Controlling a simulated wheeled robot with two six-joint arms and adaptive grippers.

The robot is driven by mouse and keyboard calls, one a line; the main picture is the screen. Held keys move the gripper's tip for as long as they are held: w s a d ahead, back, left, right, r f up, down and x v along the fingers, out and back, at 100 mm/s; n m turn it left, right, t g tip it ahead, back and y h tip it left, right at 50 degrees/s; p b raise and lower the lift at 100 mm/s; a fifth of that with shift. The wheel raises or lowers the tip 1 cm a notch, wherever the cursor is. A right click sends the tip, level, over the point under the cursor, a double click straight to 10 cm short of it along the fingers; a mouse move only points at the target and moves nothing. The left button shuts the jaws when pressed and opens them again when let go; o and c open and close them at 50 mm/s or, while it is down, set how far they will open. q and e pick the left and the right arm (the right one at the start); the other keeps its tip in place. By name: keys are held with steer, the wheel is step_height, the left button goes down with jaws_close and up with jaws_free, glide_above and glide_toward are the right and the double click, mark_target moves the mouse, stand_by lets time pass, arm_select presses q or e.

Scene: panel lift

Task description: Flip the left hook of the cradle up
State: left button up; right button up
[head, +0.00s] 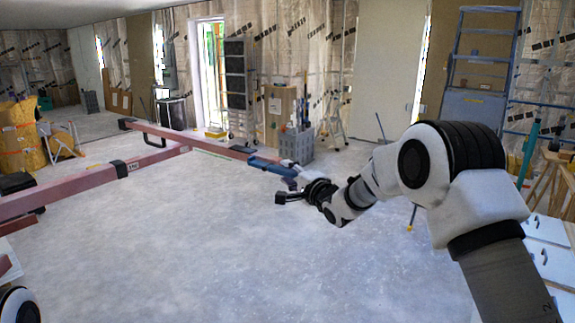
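The cradle (217,147) is a dull red frame of long beams, running from the left edge to the middle of the head view. A blue sleeve (270,166) sits at its right end. A black fitting (121,168) sits on the near left beam, and a black end piece (126,124) caps the far beam. I cannot tell which part is the left hook, or whether it is up. My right gripper (284,197) is dark and lies just below the blue sleeve; whether it touches is unclear. My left gripper is out of view; only a piece of that arm shows at bottom left.
The pale concrete floor (215,245) is open in the middle. A grey crate (296,146) and a cardboard box (279,112) stand behind the cradle. A blue ladder (481,75) stands at the right. White drawers (545,262) are at the lower right. Yellow sacks (20,138) stand far left.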

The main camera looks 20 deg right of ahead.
steer(key=shift+w+r, duration=0.1)
steer(key=shift+w, duration=0.15)
steer(key=shift+s+a, duration=0.1)
steer(key=shift+s, duration=0.05)
steer(key=shift+a, duration=0.2)
steer(key=c, duration=0.7)
jaws_close()
